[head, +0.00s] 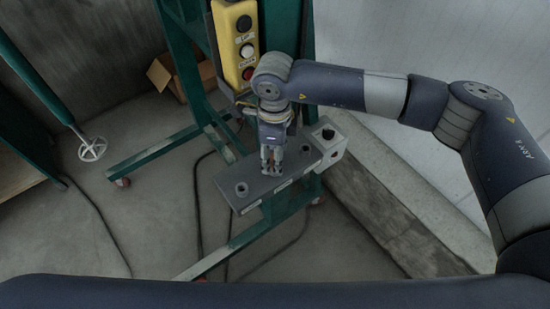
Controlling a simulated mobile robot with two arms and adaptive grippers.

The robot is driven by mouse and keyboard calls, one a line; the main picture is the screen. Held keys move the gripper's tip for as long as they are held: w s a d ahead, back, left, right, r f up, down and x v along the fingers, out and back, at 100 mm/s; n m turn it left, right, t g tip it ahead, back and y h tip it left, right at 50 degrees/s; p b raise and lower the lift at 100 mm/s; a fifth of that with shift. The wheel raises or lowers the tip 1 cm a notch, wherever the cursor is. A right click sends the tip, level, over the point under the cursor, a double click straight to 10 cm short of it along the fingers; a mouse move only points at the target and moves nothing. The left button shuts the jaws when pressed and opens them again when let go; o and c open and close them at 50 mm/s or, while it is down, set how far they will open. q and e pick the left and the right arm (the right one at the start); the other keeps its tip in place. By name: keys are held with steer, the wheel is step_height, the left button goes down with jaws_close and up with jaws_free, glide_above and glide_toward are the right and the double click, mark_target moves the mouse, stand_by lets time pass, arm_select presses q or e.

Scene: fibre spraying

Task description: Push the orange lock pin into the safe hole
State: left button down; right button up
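A grey metal plate (255,205) with round raised holes is fixed on the green stand. One ringed hole (242,189) is at the plate's near left end. A dark knob or hole (328,134) is at its right end, by a light grey block (338,156) with a dark hole in its side. My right gripper (272,168) points down over the middle of the plate, between these ends. Its fingers hide what is beneath them. I cannot make out the orange lock pin or whether the fingers hold it. My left gripper is out of view.
A yellow control box (236,45) with black, white and red buttons hangs behind my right wrist. Green stand legs (160,152) spread over the concrete floor, with dark cables. A cardboard box (163,74) lies behind. A concrete ledge (375,200) borders the right.

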step_height(320, 180, down, 3)
steer(key=shift+s+d+p, duration=0.1)
steer(key=shift+s+p, duration=0.05)
steer(key=shift+p, duration=0.8)
steer(key=shift+f, duration=0.5)
steer(key=c, duration=1.2)
steer(key=shift+r, duration=0.1)
